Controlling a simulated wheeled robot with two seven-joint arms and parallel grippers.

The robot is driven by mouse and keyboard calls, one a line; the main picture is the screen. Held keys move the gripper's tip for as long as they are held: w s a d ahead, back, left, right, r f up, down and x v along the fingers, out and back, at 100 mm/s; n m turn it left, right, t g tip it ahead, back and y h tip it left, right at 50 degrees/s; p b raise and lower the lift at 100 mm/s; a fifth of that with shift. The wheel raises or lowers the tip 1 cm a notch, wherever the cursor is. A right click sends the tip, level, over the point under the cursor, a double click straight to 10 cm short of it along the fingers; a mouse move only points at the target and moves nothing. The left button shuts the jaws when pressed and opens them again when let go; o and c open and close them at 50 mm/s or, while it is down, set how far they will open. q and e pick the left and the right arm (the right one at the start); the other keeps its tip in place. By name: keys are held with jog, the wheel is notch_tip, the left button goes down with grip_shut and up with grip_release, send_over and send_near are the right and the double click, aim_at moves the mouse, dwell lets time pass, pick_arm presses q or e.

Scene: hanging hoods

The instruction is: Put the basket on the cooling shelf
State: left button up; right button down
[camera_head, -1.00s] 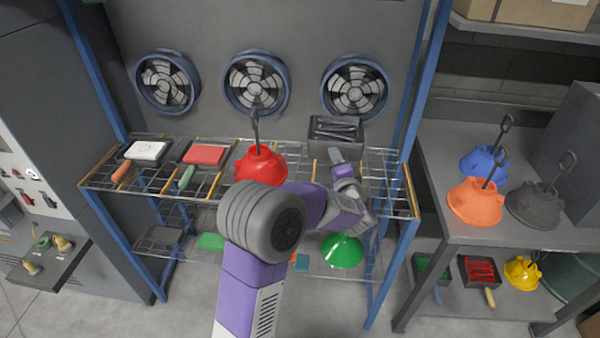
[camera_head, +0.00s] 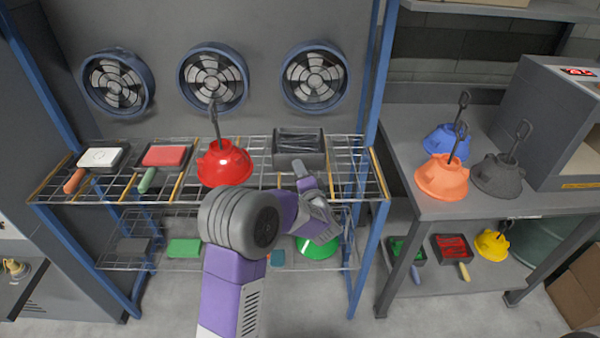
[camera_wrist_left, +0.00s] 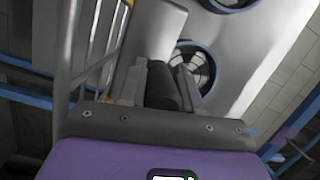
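The dark grey open basket (camera_head: 299,141) is at the right part of the upper wire cooling shelf (camera_head: 346,170), below the right fan. It looks level and seems to rest on the wires, though its underside is hidden. My left gripper (camera_head: 301,171) is at the basket's front side. In the left wrist view the fingers (camera_wrist_left: 160,85) stand on both sides of a dark rounded piece, which looks like the basket's handle, and appear closed on it. Most of the handle is hidden in the head view. My right gripper is not in view.
A red hood (camera_head: 225,164) with an upright hook stands left of the basket. Red (camera_head: 166,156) and white (camera_head: 101,157) trays lie farther left. Blue posts (camera_head: 374,160) flank the rack. A table (camera_head: 495,205) with several hoods is on the right.

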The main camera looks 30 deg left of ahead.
pick_arm(q)
jog(key=o, duration=0.4)
jog(key=shift+r, duration=0.2)
jog(key=p+v, duration=0.3)
jog(key=v, duration=0.9)
jog(key=s+d+f+n+g+h, duration=0.1)
jog(key=d+f+h, duration=0.3)
jog(key=f, duration=0.7)
jog(key=s+d+f+n+g+h, duration=0.1)
jog(key=d+f+n+g+h, duration=0.15)
jog(key=f+h, duration=0.6)
jog(key=s+d+f+n+g+h, duration=0.2)
jog(key=s+d+f+g, duration=0.2)
jog(key=s+f, duration=0.3)
jog(key=s+d+f+n+g+h, duration=0.2)
jog(key=s+d+f, duration=0.4)
jog(key=s, duration=0.8)
notch_tip(320, 180, down, 2)
jog(key=shift+d+f+n+g, duration=0.2)
jog(key=shift+n+g, duration=0.65)
jog(key=shift+g, duration=0.4)
